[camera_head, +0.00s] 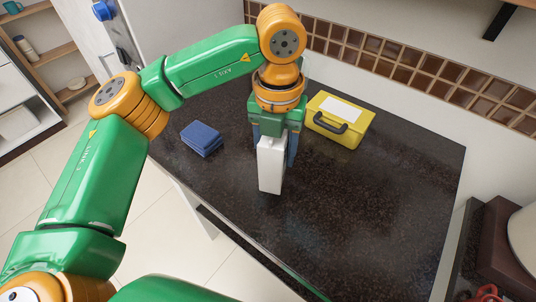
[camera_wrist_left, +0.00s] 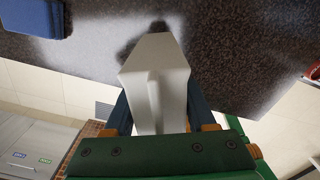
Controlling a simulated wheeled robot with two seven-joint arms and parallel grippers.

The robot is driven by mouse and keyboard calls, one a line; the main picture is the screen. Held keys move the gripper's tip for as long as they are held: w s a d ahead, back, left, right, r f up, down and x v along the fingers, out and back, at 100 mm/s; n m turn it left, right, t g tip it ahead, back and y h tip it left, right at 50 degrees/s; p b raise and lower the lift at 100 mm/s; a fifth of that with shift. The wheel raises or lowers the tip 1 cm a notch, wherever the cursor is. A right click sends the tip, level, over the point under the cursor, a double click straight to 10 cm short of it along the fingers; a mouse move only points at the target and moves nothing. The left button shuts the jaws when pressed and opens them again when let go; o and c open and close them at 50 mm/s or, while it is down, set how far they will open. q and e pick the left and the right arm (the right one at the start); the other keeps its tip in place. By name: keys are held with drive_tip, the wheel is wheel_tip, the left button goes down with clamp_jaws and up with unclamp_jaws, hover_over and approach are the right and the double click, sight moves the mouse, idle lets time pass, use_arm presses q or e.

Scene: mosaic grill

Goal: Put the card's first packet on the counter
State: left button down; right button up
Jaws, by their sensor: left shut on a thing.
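A white box-shaped packet (camera_head: 270,168) is held upright in my left gripper (camera_head: 273,148) over the middle of the dark speckled counter (camera_head: 360,220). The two blue fingers are shut on its sides. The left wrist view shows the packet (camera_wrist_left: 157,60) between the fingers, with its far end close to the counter and a dark shadow beside that end. I cannot tell whether it touches the surface. I see no card that I can make out. My right gripper is not in view.
A yellow case (camera_head: 338,118) with a dark handle and white label stands behind, to the right of the packet. The counter's front and right are clear. A brown tiled wall (camera_head: 400,72) borders the back.

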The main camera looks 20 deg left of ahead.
use_arm(q)
drive_tip(key=shift+w+a+f, duration=0.2)
drive_tip(key=shift+a+f, duration=0.2)
drive_tip(key=shift+f, duration=0.1)
drive_tip(key=shift+w+a+f, duration=0.2)
drive_tip(key=shift+a+f, duration=0.2)
drive_tip(key=shift+f, duration=0.05)
wheel_tip(320, 180, down, 4)
drive_tip(key=shift+r+p, duration=0.25)
drive_tip(key=shift+p, duration=0.85)
drive_tip(key=shift+w+f, duration=0.1)
drive_tip(key=shift+a+f, duration=0.1)
drive_tip(key=c, duration=0.6)
unclamp_jaws()
drive_tip(key=shift+b, duration=0.3)
drive_tip(key=o, duration=0.4)
